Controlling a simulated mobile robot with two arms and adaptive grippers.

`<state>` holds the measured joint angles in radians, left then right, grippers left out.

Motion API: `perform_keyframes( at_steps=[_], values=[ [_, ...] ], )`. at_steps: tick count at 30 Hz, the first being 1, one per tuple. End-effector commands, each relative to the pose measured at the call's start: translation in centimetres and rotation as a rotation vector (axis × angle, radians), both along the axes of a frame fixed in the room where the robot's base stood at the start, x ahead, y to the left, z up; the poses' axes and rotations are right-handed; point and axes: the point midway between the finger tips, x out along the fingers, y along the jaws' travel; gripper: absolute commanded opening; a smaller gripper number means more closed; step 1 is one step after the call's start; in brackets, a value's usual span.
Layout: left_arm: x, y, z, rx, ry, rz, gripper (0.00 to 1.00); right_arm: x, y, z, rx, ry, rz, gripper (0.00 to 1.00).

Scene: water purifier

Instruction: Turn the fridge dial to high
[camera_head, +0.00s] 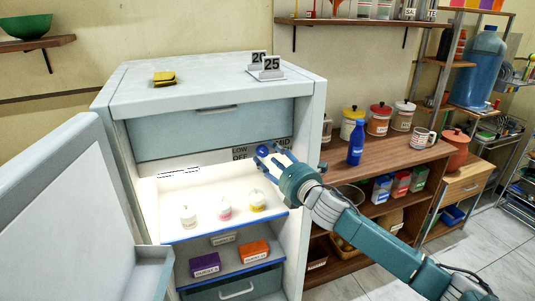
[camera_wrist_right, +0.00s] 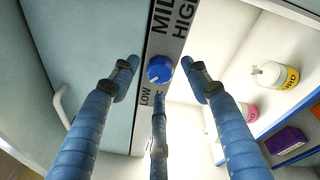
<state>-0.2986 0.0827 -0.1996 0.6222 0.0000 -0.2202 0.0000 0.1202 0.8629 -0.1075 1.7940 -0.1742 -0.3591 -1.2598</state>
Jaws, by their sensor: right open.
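The fridge dial is a round blue knob (camera_head: 263,151) on a grey label strip under the freezer door. It also shows in the right wrist view (camera_wrist_right: 160,69), with LOW, MID and HIGH printed around it. Which mark it points at is too small to tell. My right gripper (camera_head: 269,160) reaches in from the right, in front of the dial. In the wrist view its fingers (camera_wrist_right: 159,80) are spread open around the dial, apart from it on both sides, with a third finger below. Whether any finger touches the dial is unclear. My left gripper is not in view.
The fridge door (camera_head: 55,215) stands open at the left. The fridge shelf (camera_head: 180,240) holds several small bottles, with boxes below. A closed freezer door (camera_head: 215,130) is above the dial. A wooden counter (camera_head: 395,160) with a blue bottle (camera_head: 356,143) stands at the right.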

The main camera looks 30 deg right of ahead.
Motion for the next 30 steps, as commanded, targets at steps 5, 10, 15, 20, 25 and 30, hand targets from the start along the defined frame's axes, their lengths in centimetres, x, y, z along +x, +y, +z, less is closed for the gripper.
perform_keyframes(
  at_steps=[5, 10, 15, 20, 25, 30],
  values=[
    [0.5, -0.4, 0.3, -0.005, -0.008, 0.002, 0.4, 1.4, -0.1, 0.1, 0.0, 0.0, 0.0, 0.47],
    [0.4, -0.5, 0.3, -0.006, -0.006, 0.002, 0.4, 1.7, -0.1, 0.0, -0.001, 0.001, 0.001, 0.47],
    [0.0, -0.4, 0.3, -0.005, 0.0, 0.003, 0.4, 1.6, -0.1, -0.1, -0.001, 0.001, 0.001, 0.47],
    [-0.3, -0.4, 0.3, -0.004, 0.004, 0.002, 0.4, 1.6, -0.1, -0.1, -0.001, 0.001, 0.001, 0.15],
    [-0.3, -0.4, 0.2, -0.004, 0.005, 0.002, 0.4, 1.6, -0.1, -0.1, 0.0, 0.001, -0.001, 0.02],
    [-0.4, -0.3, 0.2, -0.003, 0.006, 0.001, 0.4, 1.6, -0.1, -0.1, 0.019, -0.003, -0.001, 0.02]
  ],
)
